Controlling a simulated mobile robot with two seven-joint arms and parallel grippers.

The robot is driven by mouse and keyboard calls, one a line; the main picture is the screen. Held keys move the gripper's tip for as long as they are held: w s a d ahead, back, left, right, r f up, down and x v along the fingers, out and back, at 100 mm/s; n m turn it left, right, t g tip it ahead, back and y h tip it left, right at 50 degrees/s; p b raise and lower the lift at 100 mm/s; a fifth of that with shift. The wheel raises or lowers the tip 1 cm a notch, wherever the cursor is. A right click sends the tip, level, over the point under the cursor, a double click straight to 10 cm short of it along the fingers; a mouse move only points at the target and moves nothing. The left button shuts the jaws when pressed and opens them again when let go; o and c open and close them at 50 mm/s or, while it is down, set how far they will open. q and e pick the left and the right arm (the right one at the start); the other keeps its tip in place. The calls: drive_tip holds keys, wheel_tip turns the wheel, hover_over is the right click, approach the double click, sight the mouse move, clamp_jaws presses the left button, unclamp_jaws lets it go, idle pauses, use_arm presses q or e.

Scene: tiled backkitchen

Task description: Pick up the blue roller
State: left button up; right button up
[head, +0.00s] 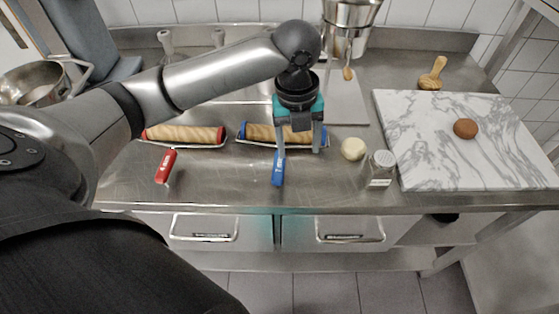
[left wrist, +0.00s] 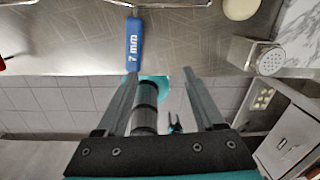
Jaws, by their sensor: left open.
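A light wooden roller with blue ends (head: 262,133) lies on a pale tray on the steel counter, partly hidden behind my left gripper. A blue piece marked "7 mm" (head: 278,171) lies in front of it; it also shows in the left wrist view (left wrist: 134,45). My left gripper (head: 299,152) is open, pointing down over the right end of the roller and near the blue piece. Nothing shows between its fingers in the left wrist view (left wrist: 163,72). Whether a finger touches the roller I cannot tell.
A similar red-ended roller (head: 185,135) lies left, with a red piece (head: 166,166) before it. A pale ball (head: 353,149) and a shaker (head: 380,170) stand right, beside a marble board (head: 430,150). The counter's front middle is clear.

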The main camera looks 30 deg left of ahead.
use_arm(q)
wheel_tip(320, 180, up, 4)
drive_tip(key=m, duration=0.2)
hover_over(279, 159)
drive_tip(key=shift+g+y, duration=0.3)
wheel_tip(279, 159, down, 15)
drive_tip(key=shift+d+r+b, duration=0.1)
drive_tip(key=shift+b, duration=1.1)
clamp_jaws()
